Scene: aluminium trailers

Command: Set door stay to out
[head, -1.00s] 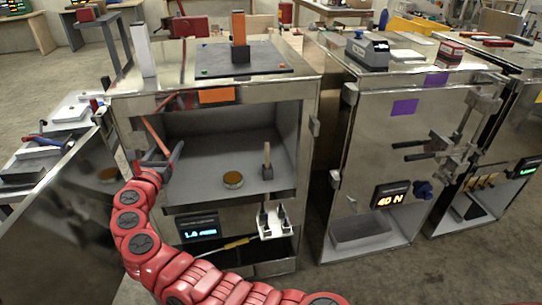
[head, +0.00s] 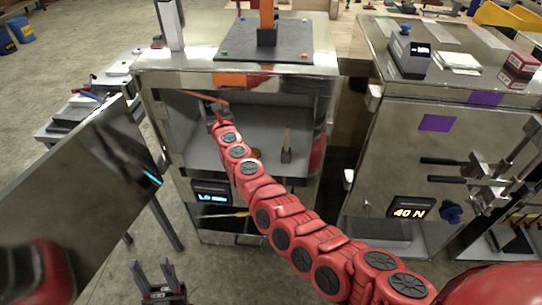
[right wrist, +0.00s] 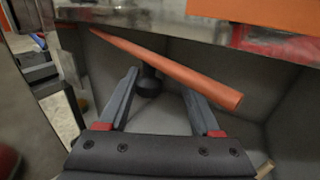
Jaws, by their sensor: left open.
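The door stay (head: 205,97) is a thin orange-red rod at the top left of the left cabinet's opening. In the right wrist view the stay (right wrist: 170,68) slants across the picture, from upper left to its blunt end at right. My right gripper (head: 213,110) is at the opening, by the stay. Its two fingers (right wrist: 160,82) are spread, and the rod crosses in front of them, not clasped. My left gripper (head: 152,264) is open and empty, low in front of the cabinet. The cabinet door (head: 85,190) stands wide open to the left.
An orange label (head: 229,79) sits above the opening. A dark board (head: 270,52) with an orange post lies on the cabinet top. A second metal cabinet (head: 440,150) with a purple label is at right. The open door leaves little room at left.

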